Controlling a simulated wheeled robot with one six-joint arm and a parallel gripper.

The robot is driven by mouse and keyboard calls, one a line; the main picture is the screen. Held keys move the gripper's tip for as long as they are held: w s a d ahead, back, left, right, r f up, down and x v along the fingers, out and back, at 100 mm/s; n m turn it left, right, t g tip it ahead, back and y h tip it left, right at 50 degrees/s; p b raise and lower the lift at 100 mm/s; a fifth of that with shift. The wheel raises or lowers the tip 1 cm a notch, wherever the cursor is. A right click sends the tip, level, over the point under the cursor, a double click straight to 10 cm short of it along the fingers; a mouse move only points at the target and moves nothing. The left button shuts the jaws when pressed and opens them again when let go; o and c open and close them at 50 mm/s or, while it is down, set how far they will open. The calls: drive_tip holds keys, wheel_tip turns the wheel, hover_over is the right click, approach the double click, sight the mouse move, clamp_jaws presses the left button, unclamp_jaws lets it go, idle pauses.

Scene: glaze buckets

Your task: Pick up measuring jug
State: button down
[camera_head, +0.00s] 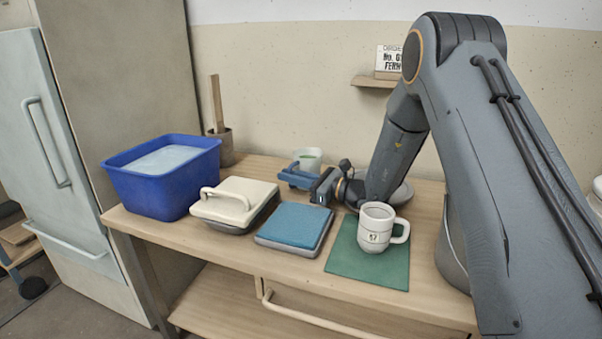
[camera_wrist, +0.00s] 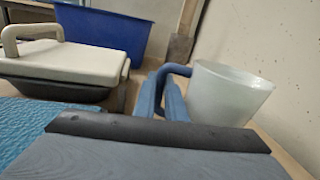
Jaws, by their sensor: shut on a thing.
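The measuring jug (camera_head: 308,155) is a pale, translucent vessel with a blue handle, upright at the back of the bench. In the head view my gripper (camera_head: 298,174) is in front of it and covers its lower part. In the wrist view the jug (camera_wrist: 228,95) is at the right, its blue handle reaching left to my gripper (camera_wrist: 164,92). My gripper is shut on the handle. I cannot tell whether the jug's base touches the bench.
A blue tub (camera_head: 160,190) of pale liquid, a cream-lidded container (camera_head: 235,200), a blue-topped container (camera_head: 295,227) and a white mug (camera_head: 376,232) on a green mat (camera_head: 350,262) crowd the bench. A pot (camera_head: 224,146) with a wooden stick and the wall (camera_head: 290,80) are behind.

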drive_tip(key=shift+r, duration=0.2)
drive_tip(key=shift+r+p, duration=0.75)
drive_tip(key=shift+r, duration=4.05)
drive_tip(key=shift+r, duration=0.1)
